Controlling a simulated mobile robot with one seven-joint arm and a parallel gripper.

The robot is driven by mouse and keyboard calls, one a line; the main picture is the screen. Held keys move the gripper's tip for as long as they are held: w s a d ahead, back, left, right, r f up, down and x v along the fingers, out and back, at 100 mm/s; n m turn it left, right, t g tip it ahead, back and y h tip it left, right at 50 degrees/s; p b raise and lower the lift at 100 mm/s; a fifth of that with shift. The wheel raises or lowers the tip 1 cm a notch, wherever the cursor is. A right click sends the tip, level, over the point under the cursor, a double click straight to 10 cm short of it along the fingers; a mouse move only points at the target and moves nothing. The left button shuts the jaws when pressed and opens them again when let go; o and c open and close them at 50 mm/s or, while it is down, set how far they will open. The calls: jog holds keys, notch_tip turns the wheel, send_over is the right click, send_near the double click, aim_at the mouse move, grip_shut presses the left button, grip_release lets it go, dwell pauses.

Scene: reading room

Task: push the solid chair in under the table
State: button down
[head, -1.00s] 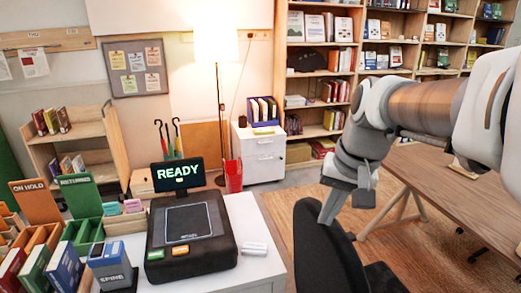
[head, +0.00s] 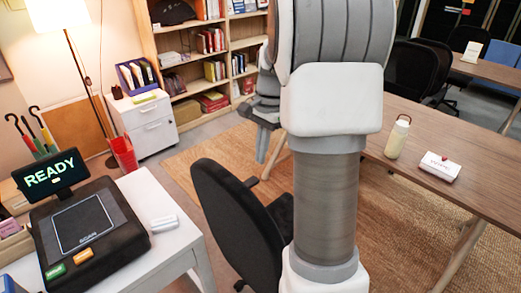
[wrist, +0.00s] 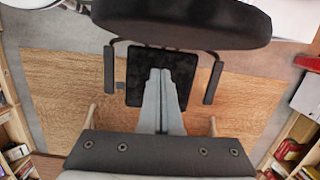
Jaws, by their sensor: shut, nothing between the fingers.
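The solid chair (head: 240,215) is black, with an upright closed back and armrests. It stands on the floor between the white desk and the long wooden table (head: 430,170); my arm hides part of it and the gap to the table. In the wrist view the chair back (wrist: 185,20) spans the top, with the dark seat (wrist: 145,62) and both armrests below it. My gripper (head: 263,155) is shut and empty, pointing down beyond the chair back in the head view. In the wrist view its fingers (wrist: 160,73) overlap the seat; contact cannot be told.
A bottle (head: 398,137) and a white box (head: 440,167) stand on the table. Other black chairs (head: 412,70) are behind it. The white desk (head: 165,245) with a scanner (head: 85,230) is at left. Rug (head: 195,155) lies open behind the chair.

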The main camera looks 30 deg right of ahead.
aim_at(236, 183)
jog(key=a, duration=0.2)
jog(key=s+a, duration=0.1)
jog(key=a, duration=0.2)
jog(key=s+a, duration=0.1)
jog(key=a, duration=0.2)
jog(key=shift+s+a+f+p, duration=0.1)
jog(key=shift+f+p, duration=0.25)
jog(key=shift+p, duration=0.05)
jog(key=shift+f, duration=0.5)
